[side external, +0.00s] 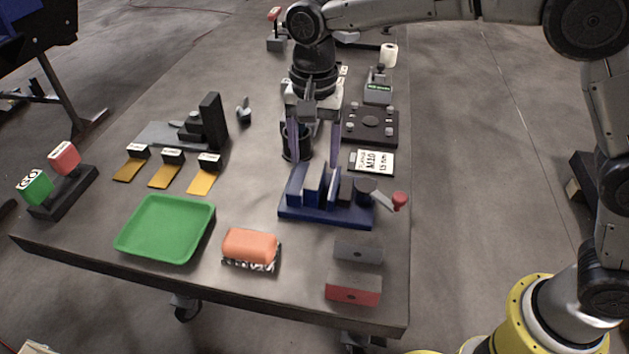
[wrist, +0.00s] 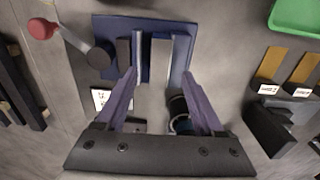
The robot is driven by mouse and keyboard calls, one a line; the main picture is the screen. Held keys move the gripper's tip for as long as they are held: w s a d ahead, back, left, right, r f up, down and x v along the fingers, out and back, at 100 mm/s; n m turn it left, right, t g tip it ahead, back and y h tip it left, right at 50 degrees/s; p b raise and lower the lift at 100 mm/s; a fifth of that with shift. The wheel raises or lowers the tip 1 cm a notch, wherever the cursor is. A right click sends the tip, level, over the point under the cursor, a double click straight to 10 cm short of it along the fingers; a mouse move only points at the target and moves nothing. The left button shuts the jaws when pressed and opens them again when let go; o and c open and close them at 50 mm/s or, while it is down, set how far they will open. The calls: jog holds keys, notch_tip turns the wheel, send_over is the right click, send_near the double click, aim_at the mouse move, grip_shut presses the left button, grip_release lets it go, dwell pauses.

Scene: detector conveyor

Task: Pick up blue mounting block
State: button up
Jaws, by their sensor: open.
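A blue fixture (side external: 325,216) stands near the table's right edge, with a flat base and several upright blocks on it. Among them, a blue upright block (side external: 312,187) stands in the middle; in the wrist view a grey-blue block (wrist: 158,58) shows between the fingers. I cannot tell for sure which one is the mounting block. My gripper (side external: 314,161) is open and empty, pointing down above and slightly behind the fixture. In the wrist view its two purple fingers (wrist: 159,74) reach either side of the middle blocks' near ends. Contact is not visible.
A red-knobbed lever (side external: 398,201) sticks out right of the fixture. A dark cylinder (side external: 297,142) stands behind it. A labelled card (side external: 372,161) lies behind, right.

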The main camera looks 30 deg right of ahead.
aim_at(314, 175)
jog(key=shift+s+a+f, duration=0.1)
jog(key=shift+f, duration=0.85)
jog(key=shift+s+a+f, duration=0.1)
jog(key=shift+f, duration=0.8)
grip_shut()
jog(key=shift+r, duration=0.1)
